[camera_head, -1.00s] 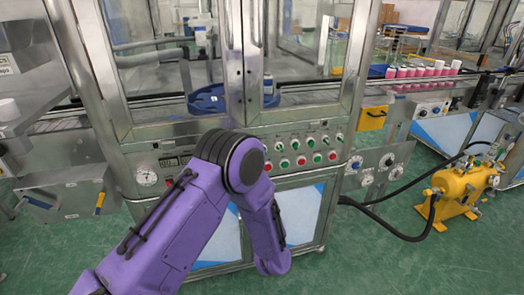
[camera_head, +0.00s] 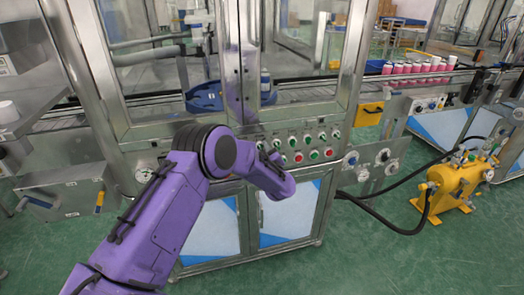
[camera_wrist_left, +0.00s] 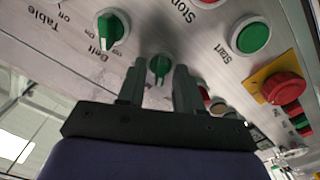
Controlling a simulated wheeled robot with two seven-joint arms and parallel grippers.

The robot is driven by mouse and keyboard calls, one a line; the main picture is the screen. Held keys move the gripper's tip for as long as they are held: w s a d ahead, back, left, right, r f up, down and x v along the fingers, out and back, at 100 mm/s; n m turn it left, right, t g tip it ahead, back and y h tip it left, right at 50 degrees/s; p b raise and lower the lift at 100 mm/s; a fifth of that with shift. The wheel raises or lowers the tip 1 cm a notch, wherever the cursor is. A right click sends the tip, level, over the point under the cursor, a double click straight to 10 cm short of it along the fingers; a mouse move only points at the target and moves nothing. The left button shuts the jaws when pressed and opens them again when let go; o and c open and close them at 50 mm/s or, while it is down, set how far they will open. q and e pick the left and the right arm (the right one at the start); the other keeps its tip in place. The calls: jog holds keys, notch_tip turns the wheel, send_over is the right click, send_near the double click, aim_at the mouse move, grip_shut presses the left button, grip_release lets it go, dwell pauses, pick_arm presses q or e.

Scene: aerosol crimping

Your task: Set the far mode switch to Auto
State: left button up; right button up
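The control panel (camera_head: 305,145) on the machine front carries green rotary switches in an upper row and red and green buttons below. In the left wrist view a green switch (camera_wrist_left: 159,67) sits between the two fingertips of my left gripper (camera_wrist_left: 160,70). The fingers are apart, one on each side of it; I cannot tell whether they touch it. Its label is hidden, so I cannot tell whether it is the far mode switch. Another green switch (camera_wrist_left: 112,29), labelled Belt, is at upper left. In the head view my left arm mostly hides the gripper. My right gripper is not in view.
A green Start button (camera_wrist_left: 252,38) and a red emergency button on a yellow plate (camera_wrist_left: 280,88) lie right of the fingers. A yellow tank (camera_head: 457,182) with black hoses stands on the floor at right.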

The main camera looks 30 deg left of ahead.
pick_arm(q)
grip_shut()
jog(key=shift+m, duration=0.3)
jog(key=m+p, duration=0.1)
jog(key=m, duration=0.3)
jog(key=shift+w+d+m, duration=0.1)
jog(key=shift+d+m, duration=0.05)
jog(key=shift+m, duration=0.15)
jog(key=m, duration=0.3)
jog(key=shift+m+p, duration=0.3)
jog(key=shift+p, duration=0.1)
jog(key=shift+m, duration=1.8)
